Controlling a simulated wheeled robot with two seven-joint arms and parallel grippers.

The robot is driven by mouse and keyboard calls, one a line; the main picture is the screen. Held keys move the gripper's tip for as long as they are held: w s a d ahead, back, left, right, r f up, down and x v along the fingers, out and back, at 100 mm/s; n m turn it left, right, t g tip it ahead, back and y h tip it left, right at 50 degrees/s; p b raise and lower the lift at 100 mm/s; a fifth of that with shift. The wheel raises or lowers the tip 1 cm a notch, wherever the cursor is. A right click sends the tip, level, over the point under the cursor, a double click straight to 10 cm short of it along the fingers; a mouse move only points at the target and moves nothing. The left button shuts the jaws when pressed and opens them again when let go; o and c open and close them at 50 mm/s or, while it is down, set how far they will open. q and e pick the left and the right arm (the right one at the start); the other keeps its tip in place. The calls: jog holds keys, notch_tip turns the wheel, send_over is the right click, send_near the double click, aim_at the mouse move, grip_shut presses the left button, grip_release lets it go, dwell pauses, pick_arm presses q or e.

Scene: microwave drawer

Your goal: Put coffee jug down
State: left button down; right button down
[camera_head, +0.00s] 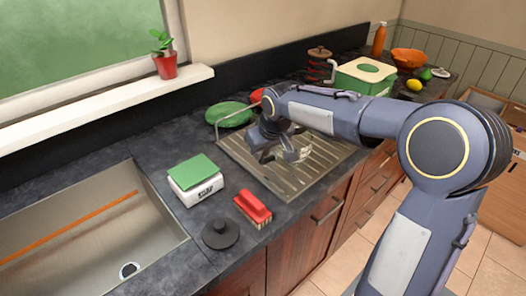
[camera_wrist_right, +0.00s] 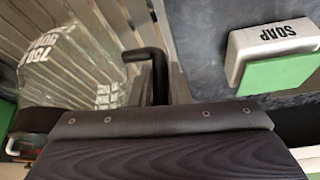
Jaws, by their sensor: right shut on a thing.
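The coffee jug (camera_wrist_right: 75,65) is clear glass with white volume marks, a dark band and a black handle (camera_wrist_right: 150,65). In the head view, a small glassy part of it (camera_head: 303,151) shows behind my right gripper (camera_head: 277,155). That gripper points down over the grooved metal drainboard (camera_head: 262,178) and is shut on the jug, at the handle side. My left gripper is not in view.
A soap box (camera_head: 197,192) with a green top, a red brush (camera_head: 253,207) and a black plug (camera_head: 220,234) lie left of the drainboard. A green plate (camera_head: 229,114) is behind it. The sink (camera_head: 75,230) is at left.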

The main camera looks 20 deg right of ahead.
jog(key=shift+f, duration=0.15)
jog(key=c, duration=1.8)
grip_release()
jog(key=shift+f, duration=0.1)
jog(key=o, duration=0.4)
jog(key=shift+o, duration=0.2)
jog(key=shift+r, duration=0.3)
jog(key=a+v, duration=0.1)
jog(key=v, duration=1.1)
jog(key=s+f+m+y, duration=0.1)
jog(key=s+f, duration=0.3)
jog(key=s, duration=0.4)
jog(key=s+a+f+m+y, duration=0.1)
jog(key=s+f, duration=0.3)
jog(key=s, duration=0.4)
jog(key=s+a+f+m+t+y, duration=0.1)
jog(key=s+f, duration=0.4)
jog(key=s, duration=0.4)
